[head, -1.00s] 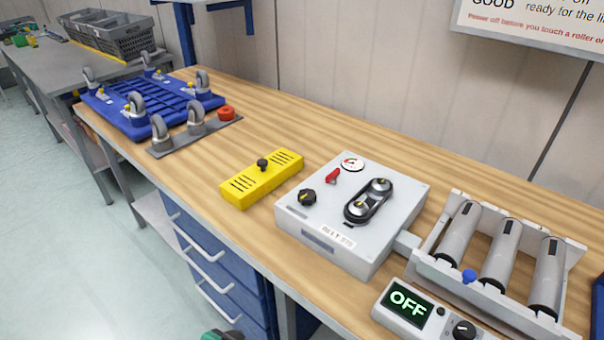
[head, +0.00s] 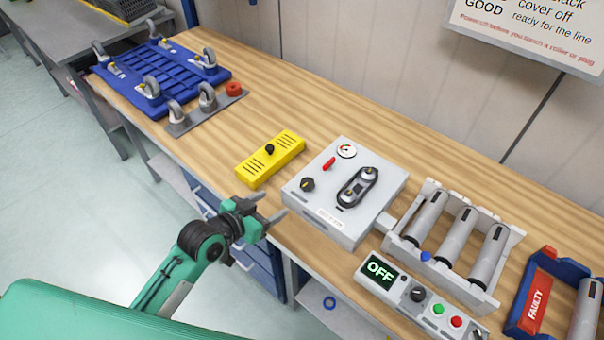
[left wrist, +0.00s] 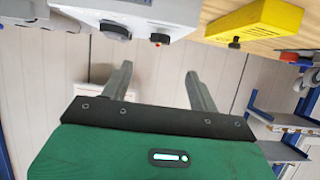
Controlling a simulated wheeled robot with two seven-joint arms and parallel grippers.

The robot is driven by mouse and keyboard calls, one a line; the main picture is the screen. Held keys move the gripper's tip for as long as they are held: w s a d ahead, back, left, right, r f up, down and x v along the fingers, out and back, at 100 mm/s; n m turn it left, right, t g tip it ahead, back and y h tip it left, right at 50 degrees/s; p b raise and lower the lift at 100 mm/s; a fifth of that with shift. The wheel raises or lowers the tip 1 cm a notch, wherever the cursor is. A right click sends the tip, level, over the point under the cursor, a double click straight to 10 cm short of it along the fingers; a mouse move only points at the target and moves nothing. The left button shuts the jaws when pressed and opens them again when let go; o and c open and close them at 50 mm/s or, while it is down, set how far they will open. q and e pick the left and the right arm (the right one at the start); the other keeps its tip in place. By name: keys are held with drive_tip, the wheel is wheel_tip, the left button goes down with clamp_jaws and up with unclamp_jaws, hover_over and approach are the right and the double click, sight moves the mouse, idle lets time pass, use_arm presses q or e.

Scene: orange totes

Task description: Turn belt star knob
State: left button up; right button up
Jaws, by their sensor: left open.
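The grey belt box (head: 330,222) sits on the wooden bench, with a belt on two pulleys (head: 357,188), a gauge (head: 346,151) and a red lever (head: 329,163) on top. A black star knob (head: 307,184) is at its left corner. In the left wrist view the box (left wrist: 175,10) shows at the top, with a dark knob (left wrist: 116,30) on it. My left gripper (head: 277,210) is open and empty, just off the bench's front edge, in front of the box and apart from it. Its fingers (left wrist: 160,85) are spread in the left wrist view. My right gripper is not in view.
A yellow cover (head: 270,160) with a black knob lies left of the box; it also shows in the left wrist view (left wrist: 258,20). Right are a roller frame (head: 455,240), an OFF control panel (head: 420,295) and a FAULTY tray (head: 538,300). A blue caster base (head: 170,75) stands far left.

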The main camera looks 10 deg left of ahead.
sight(304, 185)
use_arm(q)
drive_tip(key=p+x, duration=0.2)
drive_tip(key=x, duration=0.5)
drive_tip(key=p+x, duration=0.1)
drive_tip(key=x, duration=0.5)
drive_tip(key=shift+w+d+p, duration=0.2)
drive_tip(key=shift+w+p, duration=0.15)
drive_tip(key=shift+w, duration=0.05)
drive_tip(key=c, duration=1)
